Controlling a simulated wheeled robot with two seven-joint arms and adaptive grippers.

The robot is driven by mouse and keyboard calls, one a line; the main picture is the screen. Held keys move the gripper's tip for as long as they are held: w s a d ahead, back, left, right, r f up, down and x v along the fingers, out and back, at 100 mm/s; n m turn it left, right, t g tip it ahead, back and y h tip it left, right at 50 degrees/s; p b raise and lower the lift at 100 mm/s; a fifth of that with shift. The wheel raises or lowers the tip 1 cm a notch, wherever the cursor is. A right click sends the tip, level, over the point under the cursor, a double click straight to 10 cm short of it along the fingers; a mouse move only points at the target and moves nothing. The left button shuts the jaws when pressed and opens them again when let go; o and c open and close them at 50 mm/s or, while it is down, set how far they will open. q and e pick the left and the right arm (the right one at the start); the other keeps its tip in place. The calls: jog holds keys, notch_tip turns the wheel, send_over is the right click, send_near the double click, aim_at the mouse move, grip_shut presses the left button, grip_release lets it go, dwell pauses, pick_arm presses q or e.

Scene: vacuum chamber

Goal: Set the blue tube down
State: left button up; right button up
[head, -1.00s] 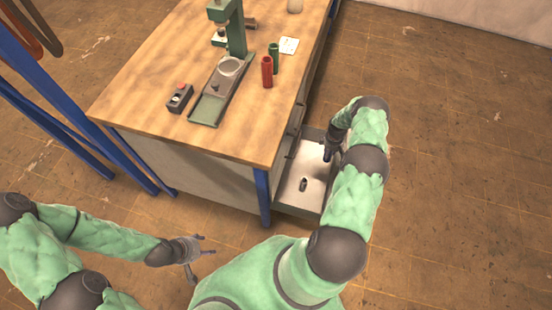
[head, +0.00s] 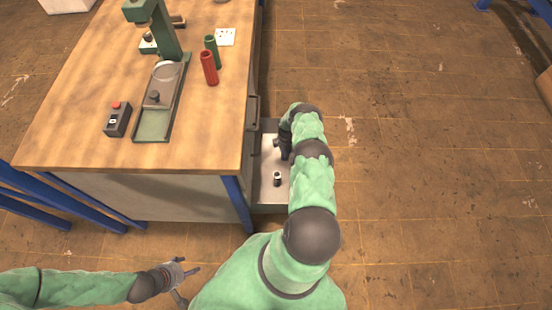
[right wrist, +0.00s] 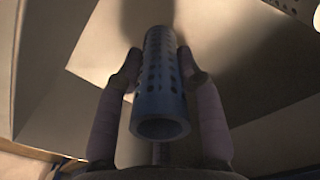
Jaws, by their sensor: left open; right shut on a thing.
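The blue tube (right wrist: 160,90) is perforated with rows of holes. In the right wrist view it sits between the two fingers of my right gripper (right wrist: 158,80), which is shut on it. In the head view my right gripper (head: 284,153) reaches down into the open drawer (head: 270,205) at the bench's right side. The tube cannot be made out there, and whether it touches the drawer floor cannot be told. My left gripper (head: 188,282) is open and empty, low in front of the bench.
A small dark cylinder (head: 277,179) stands in the drawer near my right gripper. On the wooden bench (head: 80,130) are a red tube (head: 209,69), a green tube (head: 213,51), a green press (head: 165,40) and a button box (head: 117,120).

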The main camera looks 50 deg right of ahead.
notch_tip(320, 180, down, 3)
jog(key=shift+f+b, duration=0.1)
jog(key=shift+b, duration=0.4)
jog(key=shift+w+a, duration=0.25)
jog(key=shift+w, duration=0.15)
jog(key=shift+w+a+f+b, duration=0.2)
jog(key=shift+w+a+b, duration=0.15)
jog(key=shift+w+a, duration=0.25)
jog(key=shift+w+a+f+b, duration=0.2)
jog(key=shift+w+a+b, duration=0.1)
jog(key=shift+w+a, duration=0.25)
jog(key=shift+d+f, duration=0.1)
jog(key=shift+f, duration=0.15)
jog(key=o, duration=1)
jog(key=shift+f, duration=0.1)
jog(key=shift+o, duration=0.2)
